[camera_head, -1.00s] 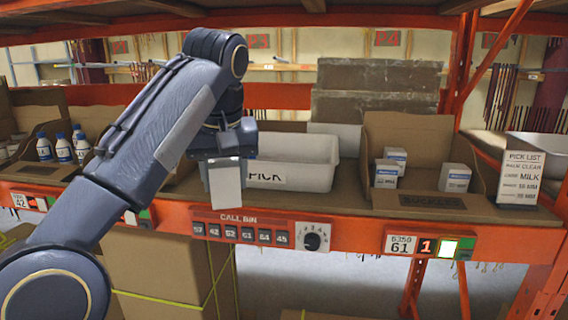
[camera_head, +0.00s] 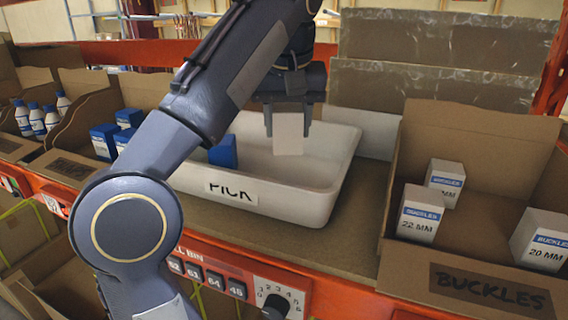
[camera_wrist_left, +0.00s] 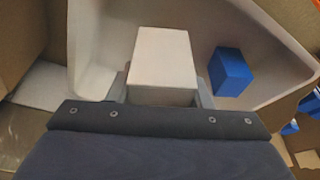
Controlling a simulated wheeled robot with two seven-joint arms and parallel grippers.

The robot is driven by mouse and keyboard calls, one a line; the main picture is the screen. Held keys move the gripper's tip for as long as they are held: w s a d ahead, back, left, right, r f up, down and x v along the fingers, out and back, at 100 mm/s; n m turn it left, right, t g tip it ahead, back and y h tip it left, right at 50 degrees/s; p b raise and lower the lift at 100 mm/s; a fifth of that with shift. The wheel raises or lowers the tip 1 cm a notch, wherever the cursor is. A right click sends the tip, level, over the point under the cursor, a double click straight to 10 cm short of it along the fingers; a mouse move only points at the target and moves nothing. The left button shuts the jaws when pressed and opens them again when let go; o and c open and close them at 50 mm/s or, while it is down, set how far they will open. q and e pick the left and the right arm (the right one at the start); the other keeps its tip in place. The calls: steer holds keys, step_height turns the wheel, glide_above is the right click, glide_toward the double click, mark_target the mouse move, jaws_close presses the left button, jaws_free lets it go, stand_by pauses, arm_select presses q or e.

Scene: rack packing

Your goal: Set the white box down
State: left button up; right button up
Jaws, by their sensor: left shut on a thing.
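My left gripper (camera_head: 288,123) is shut on a white box (camera_head: 289,135) and holds it upright, pointing down, over the right part of the white PICK tote. In the left wrist view the white box (camera_wrist_left: 162,62) sits between the two fingers. The white PICK tote (camera_head: 325,205) stands on the shelf. A blue box (camera_head: 223,152) is inside the tote, left of the held box and apart from it; it also shows in the left wrist view (camera_wrist_left: 230,72). I cannot tell if the held box touches the tote floor. My right gripper is not in view.
A cardboard bin marked BUCKLES (camera_head: 490,288) with several white-and-blue boxes stands right of the tote. Left are bins with blue boxes (camera_head: 104,140) and white bottles (camera_head: 37,120). An orange rail with a dial (camera_head: 274,304) runs along the front.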

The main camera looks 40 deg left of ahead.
mark_target(286, 154)
arm_select(q)
steer(key=shift+w+a+f, duration=0.1)
steer(key=shift+w+f, duration=0.05)
steer(key=shift+f, duration=0.05)
steer(key=shift+s+a+f, duration=0.1)
steer(key=shift+s+f, duration=0.25)
steer(key=shift+f, duration=0.4)
steer(key=f, duration=0.2)
steer(key=shift+w+d+f, duration=0.15)
steer(key=shift+d+f, duration=0.05)
steer(key=shift+f, duration=0.8)
step_height(286, 154, down, 4)
steer(key=shift+r, duration=0.1)
steer(key=shift+f, duration=0.2)
steer(key=o, duration=1.2)
